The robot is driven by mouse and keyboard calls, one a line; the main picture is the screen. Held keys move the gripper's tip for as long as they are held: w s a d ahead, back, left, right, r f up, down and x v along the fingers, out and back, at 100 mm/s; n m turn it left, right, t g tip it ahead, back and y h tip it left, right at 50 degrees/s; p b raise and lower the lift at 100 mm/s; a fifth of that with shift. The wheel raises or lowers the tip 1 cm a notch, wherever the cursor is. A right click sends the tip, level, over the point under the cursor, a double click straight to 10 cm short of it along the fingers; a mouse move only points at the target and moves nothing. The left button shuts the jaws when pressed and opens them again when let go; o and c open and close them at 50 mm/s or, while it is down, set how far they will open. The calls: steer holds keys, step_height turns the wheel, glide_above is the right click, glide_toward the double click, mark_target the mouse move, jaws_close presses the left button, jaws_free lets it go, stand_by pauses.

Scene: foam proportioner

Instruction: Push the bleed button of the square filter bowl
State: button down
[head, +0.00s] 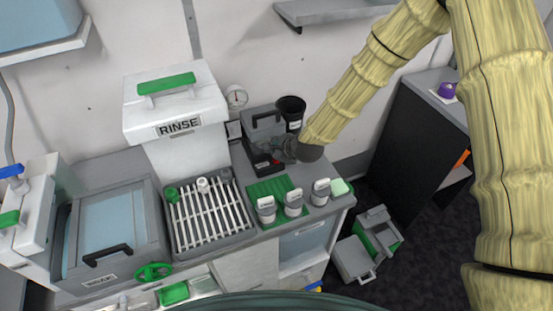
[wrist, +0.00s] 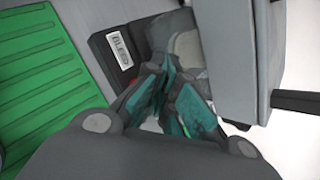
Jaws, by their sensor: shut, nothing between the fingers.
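The dark block with the BLEED label (wrist: 121,47) shows in the wrist view, just up and left of my gripper (wrist: 170,68). In the head view, the dark unit (head: 258,157) sits at the back of the counter, left of my gripper (head: 284,151). A small red part (head: 276,162) shows right beside my fingers; in the wrist view only a sliver of red shows behind them. A pale, cloudy rounded shape (wrist: 187,43), perhaps the bowl, lies just beyond the fingertips. My gripper is shut and empty. The fingers hide most of the button, and I cannot tell whether they touch it.
A grey housing (wrist: 228,55) stands close on the right in the wrist view. A green ribbed mat (head: 268,190) lies in front of the unit, with several white-capped containers (head: 294,203) along its front. A black cup (head: 291,108) stands behind my gripper. The RINSE tank (head: 178,110) is to the left.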

steer(key=shift+f, duration=0.25)
steer(key=shift+f+b, duration=0.2)
steer(key=shift+b, duration=0.1)
steer(key=shift+f+b, duration=0.3)
steer(key=shift+f, duration=0.1)
stand_by(1.1)
steer(key=shift+r, duration=0.1)
steer(key=shift+r+p, duration=0.45)
steer(key=shift+r, duration=0.3)
steer(key=shift+r+p, duration=1.35)
steer(key=shift+r, duration=1.15)
steer(key=shift+a, duration=0.1)
